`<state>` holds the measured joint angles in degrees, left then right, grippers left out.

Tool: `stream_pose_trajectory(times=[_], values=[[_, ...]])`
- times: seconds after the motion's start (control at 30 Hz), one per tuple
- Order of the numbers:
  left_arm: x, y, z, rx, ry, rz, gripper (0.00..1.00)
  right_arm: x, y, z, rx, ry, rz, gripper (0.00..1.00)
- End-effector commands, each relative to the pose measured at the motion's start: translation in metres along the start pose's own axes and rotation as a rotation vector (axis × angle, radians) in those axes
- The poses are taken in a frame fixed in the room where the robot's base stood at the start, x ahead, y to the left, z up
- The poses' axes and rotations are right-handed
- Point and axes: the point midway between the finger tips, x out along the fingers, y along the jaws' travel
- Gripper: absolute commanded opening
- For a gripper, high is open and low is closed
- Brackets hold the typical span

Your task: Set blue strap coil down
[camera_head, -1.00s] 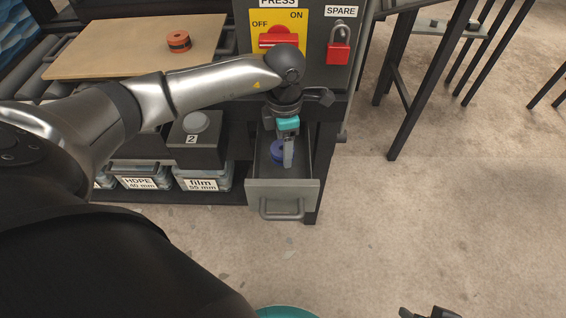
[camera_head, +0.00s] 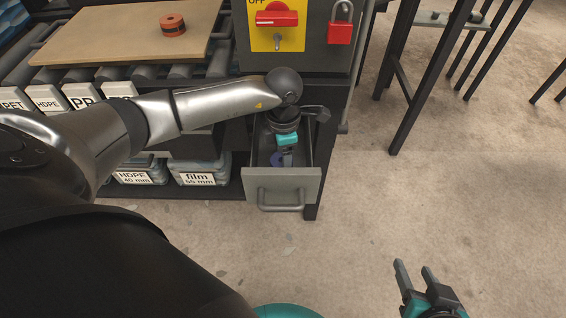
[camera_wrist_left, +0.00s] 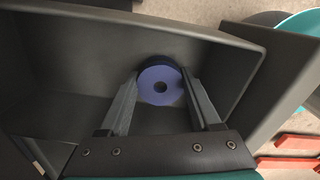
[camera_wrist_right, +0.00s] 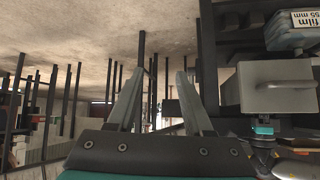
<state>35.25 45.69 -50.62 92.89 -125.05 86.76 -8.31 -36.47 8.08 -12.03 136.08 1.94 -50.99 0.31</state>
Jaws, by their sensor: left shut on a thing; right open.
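The blue strap coil (camera_head: 277,159) is inside the open grey drawer (camera_head: 281,187) under the bench. In the left wrist view the coil (camera_wrist_left: 160,99) is a flat violet-blue ring with a dark centre hole, close to one drawer wall. My left gripper (camera_head: 286,157) reaches down into the drawer and is shut on the coil, with a finger on each side of it. Whether the coil touches the drawer floor I cannot tell. My right gripper (camera_head: 415,266) is open and empty over the floor at the lower right, away from the bench.
An orange coil (camera_head: 172,27) lies on a wooden board (camera_head: 120,45) on the rollers. A red switch (camera_head: 277,17) and red padlock (camera_head: 340,33) are on the panel above the drawer. Labelled bins (camera_head: 197,178) stand to its left.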

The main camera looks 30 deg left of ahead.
Motion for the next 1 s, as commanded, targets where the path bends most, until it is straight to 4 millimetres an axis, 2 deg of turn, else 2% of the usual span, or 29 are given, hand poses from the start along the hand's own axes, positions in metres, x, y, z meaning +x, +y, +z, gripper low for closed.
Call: stream_pose_trajectory(times=[0.2, 0.67, 0.7, 0.93, 1.0], values=[[0.012, 0.001, 0.0, 0.0, -0.001, 0.002, 0.04, 0.006, -0.01, -0.006, 0.006, 0.094, -0.027, 0.51], [0.015, 0.0, 0.0, 0.0, -0.001, 0.001, 0.04, 0.008, -0.015, -0.009, 0.009, 0.136, -0.04, 0.51], [0.016, 0.0, 0.0, 0.001, 0.0, 0.001, 0.66, 0.008, -0.015, -0.009, 0.01, 0.143, -0.041, 0.51], [0.015, 0.0, 0.0, 0.0, 0.0, 0.001, 0.91, 0.008, -0.015, -0.01, 0.01, 0.142, -0.04, 0.51], [0.015, 0.0, 0.0, 0.0, 0.0, 0.001, 0.94, 0.008, -0.015, -0.01, 0.01, 0.142, -0.04, 0.51]])
